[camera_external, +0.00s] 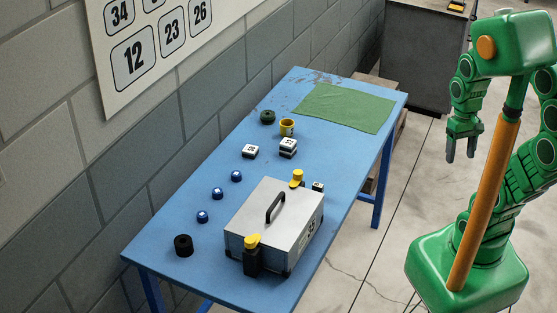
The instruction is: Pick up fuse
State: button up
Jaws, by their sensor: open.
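I cannot tell for sure which thing is the fuse. Small candidates on the blue table (345,165) are a small dark block with a pale face (318,187) beside the grey case, a single white-topped black block (250,152), and white-topped black blocks (288,147) that look stacked. My gripper (461,152) is open and empty. It hangs with its fingers pointing down, to the right of the table and apart from everything on it.
A grey case (265,235) with a black handle and yellow-topped parts stands at the near end. Blue balls (217,193), a black cylinder (183,245), a yellow cup (287,128), a dark round piece (267,117) and a green cloth (345,107) lie around. A wall borders the left.

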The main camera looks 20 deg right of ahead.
jog(key=w+a+f+m+g+y, duration=0.2)
jog(key=w+a+f+m+y, duration=0.4)
jog(key=w+a, duration=0.5)
jog(key=w+a+f+m+g+y, duration=0.25)
jog(key=w+a+f, duration=0.45)
jog(key=w+a, duration=0.45)
jog(key=m+t+y, duration=0.1)
jog(key=m+y, duration=0.3)
jog(key=m, duration=0.1)
send_near(318, 189)
jog(key=shift+a+f, duration=0.7)
jog(key=shift+f, duration=0.3)
jog(key=shift+a+f, duration=0.3)
jog(key=shift+x, duration=3.55)
jog(key=shift+r, duration=0.15)
jog(key=c, duration=1)
jog(key=shift+r, duration=0.1)
